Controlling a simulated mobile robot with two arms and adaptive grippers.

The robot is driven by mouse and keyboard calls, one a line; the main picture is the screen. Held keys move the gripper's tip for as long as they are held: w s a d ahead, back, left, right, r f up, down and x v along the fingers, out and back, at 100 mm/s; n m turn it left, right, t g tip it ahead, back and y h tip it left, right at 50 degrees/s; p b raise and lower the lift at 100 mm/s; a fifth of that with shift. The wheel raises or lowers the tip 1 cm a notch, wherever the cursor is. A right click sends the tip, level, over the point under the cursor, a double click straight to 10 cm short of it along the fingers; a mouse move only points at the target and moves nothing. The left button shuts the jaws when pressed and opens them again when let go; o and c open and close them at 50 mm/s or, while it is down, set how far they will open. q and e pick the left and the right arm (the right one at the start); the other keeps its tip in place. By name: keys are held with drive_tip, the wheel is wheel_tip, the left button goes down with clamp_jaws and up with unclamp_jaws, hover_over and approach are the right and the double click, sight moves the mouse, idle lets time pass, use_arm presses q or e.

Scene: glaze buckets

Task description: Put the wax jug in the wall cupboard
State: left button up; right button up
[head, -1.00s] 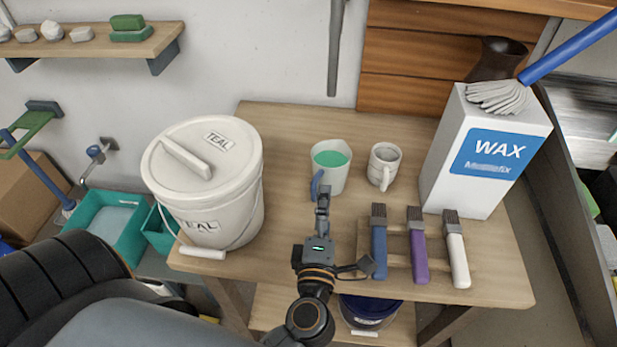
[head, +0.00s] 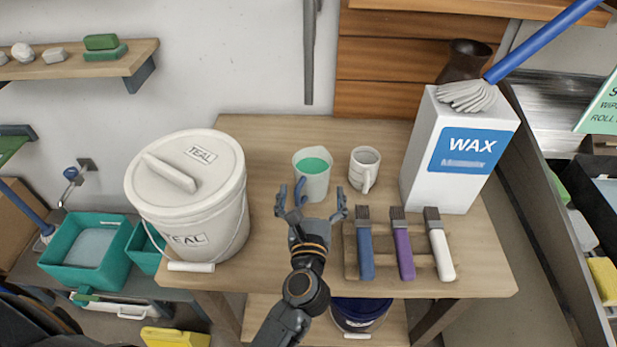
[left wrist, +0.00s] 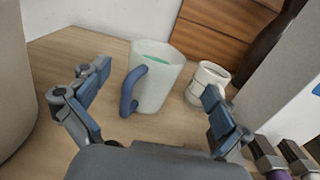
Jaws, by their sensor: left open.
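A pale translucent jug (head: 317,183) with green contents and a blue handle stands upright on the wooden table. It also shows in the left wrist view (left wrist: 160,88), handle towards me. My left gripper (head: 311,203) is open and empty just in front of this jug. In the left wrist view its fingers (left wrist: 155,95) are spread to either side of the jug, with no clear contact. A tall white box (head: 433,187) labelled WAX stands at the table's right. No wall cupboard can be clearly made out. My right gripper is not in view.
A white mug (head: 364,170) stands close to the jug's right. A large TEAL bucket (head: 200,215) stands at the left. Several brushes (head: 403,250) lie on a rack at front right.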

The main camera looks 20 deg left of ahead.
sight(312, 164)
use_arm(q)
drive_tip(key=p+x, duration=0.1)
drive_tip(key=x, duration=0.3)
drive_tip(key=p+x, duration=0.1)
drive_tip(key=x, duration=0.3)
drive_tip(key=shift+w+a+f, duration=0.15)
drive_tip(key=shift+w+f, duration=0.1)
drive_tip(key=shift+s, duration=0.1)
drive_tip(key=shift+c, duration=1.3)
drive_tip(key=c, duration=1.4)
drive_tip(key=shift+r, duration=0.15)
drive_tip(key=shift+c, duration=0.4)
drive_tip(key=shift+r, duration=0.1)
